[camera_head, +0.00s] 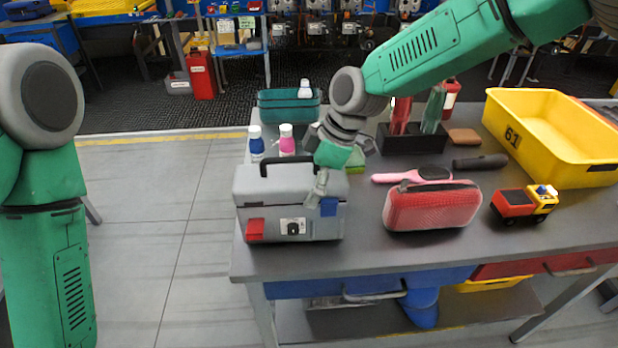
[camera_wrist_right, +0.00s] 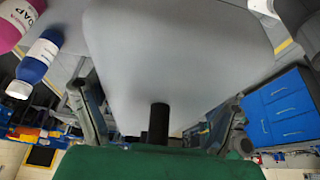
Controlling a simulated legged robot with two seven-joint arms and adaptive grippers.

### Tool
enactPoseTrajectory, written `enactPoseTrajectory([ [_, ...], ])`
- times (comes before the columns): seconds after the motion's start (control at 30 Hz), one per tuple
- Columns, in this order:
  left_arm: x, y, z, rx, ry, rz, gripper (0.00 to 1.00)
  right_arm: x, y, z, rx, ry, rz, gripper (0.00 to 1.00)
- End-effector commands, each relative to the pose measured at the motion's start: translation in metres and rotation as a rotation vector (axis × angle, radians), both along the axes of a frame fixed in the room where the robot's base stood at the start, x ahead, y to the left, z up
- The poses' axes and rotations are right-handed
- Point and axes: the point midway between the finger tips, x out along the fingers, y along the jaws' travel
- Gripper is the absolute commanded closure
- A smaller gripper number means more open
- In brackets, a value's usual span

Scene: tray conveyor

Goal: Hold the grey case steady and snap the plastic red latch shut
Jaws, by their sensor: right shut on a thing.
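The grey case (camera_head: 268,190) stands upright on the table's left part, its lid down and its black handle (camera_head: 290,164) on top. The plastic red latch (camera_head: 255,230) is at the front left of the case. It sits lower than the blue latch (camera_head: 328,207) at the front right and looks swung down from the lid. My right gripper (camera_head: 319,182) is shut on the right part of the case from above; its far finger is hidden. In the right wrist view the grey case (camera_wrist_right: 180,60) lies between the fingers. My left gripper is out of view.
A red pouch (camera_head: 433,208), a toy truck (camera_head: 523,204) and a yellow crate (camera_head: 545,150) are to the right. The table's front strip is clear.

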Motion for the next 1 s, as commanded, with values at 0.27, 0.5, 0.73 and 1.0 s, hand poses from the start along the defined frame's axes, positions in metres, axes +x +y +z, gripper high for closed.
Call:
enactPoseTrajectory([
  [0.27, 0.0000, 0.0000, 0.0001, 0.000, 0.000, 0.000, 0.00, 0.0011, 0.0006, 0.0011, 0.002, -0.003, -0.001, 0.75],
  [0.5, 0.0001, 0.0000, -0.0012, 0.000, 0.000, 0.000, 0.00, 0.0011, 0.0005, -0.0018, 0.002, -0.003, -0.001, 0.75],
  [0.73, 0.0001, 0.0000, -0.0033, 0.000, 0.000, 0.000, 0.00, 0.0001, 0.0000, -0.0087, 0.000, 0.000, 0.000, 0.16],
  [1.0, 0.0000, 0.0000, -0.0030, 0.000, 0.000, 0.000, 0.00, 0.0004, 0.0000, -0.0083, 0.000, 0.000, 0.000, 0.04],
])
